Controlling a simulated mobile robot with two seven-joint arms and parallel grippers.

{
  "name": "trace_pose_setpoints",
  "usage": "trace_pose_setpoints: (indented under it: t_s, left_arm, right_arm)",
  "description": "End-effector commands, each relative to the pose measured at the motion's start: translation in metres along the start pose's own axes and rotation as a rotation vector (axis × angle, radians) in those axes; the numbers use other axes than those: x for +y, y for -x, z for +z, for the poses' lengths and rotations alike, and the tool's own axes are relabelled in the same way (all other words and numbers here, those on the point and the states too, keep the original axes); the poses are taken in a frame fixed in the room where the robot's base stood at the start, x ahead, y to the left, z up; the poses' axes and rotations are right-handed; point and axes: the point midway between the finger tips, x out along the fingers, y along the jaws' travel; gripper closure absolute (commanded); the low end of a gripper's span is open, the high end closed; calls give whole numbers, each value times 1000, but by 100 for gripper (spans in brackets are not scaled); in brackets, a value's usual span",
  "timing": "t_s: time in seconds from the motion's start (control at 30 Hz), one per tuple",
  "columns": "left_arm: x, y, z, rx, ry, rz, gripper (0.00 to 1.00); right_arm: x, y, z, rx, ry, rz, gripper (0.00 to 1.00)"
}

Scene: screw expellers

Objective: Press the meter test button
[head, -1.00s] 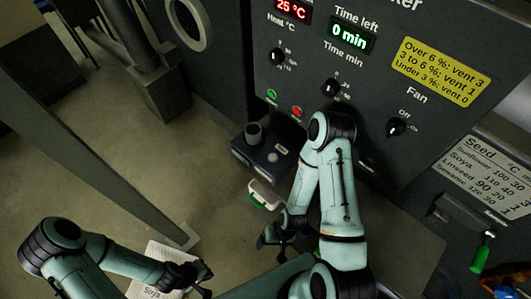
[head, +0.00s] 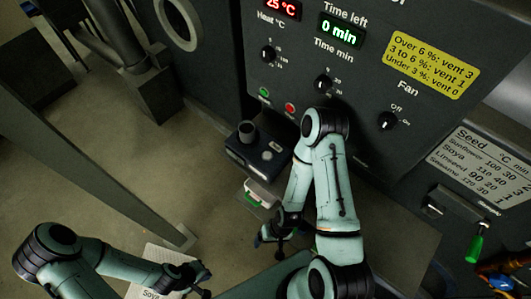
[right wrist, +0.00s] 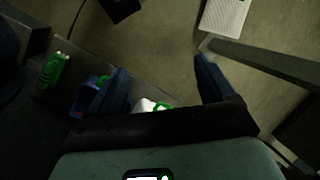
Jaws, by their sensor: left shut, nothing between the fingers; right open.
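The meter (head: 258,150) appears to be the dark box with a grey cup (head: 248,132) on top, below the control panel in the head view. A small pale round spot (head: 267,155) on its top may be the test button; it is too small to be sure. My right gripper (head: 271,238) is open and empty, in front of and below the meter. It also shows in the right wrist view (right wrist: 165,85), fingers apart.
A white and green item (head: 260,193) lies between the meter and my right gripper. The panel (head: 345,120) carries knobs and green and red buttons. A slanted dark beam (head: 100,160) stands at left. A green-handled tool (head: 475,245) hangs at right.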

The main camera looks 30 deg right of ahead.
Motion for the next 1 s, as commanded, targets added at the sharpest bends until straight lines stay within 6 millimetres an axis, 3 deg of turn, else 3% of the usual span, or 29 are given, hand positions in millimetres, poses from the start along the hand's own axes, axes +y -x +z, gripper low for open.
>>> trace_pose_setpoints:
  t_s: [0.4, 0.47, 0.67, 1.0]
  left_arm:
    - [0, 0, 0, 0, 0, 0, 100]
    - [0, 0, 0, 0, 0, 0, 100]
    - [0, 0, 0, 0, 0, 0, 100]
    - [0, 0, 0, 0, 0, 0, 100]
  right_arm:
    - [0, 0, 0, 0, 0, 0, 18]
    - [0, 0, 0, 0, 0, 0, 34]
    - [0, 0, 0, 0, 0, 0, 99]
    - [0, 0, 0, 0, 0, 0, 100]
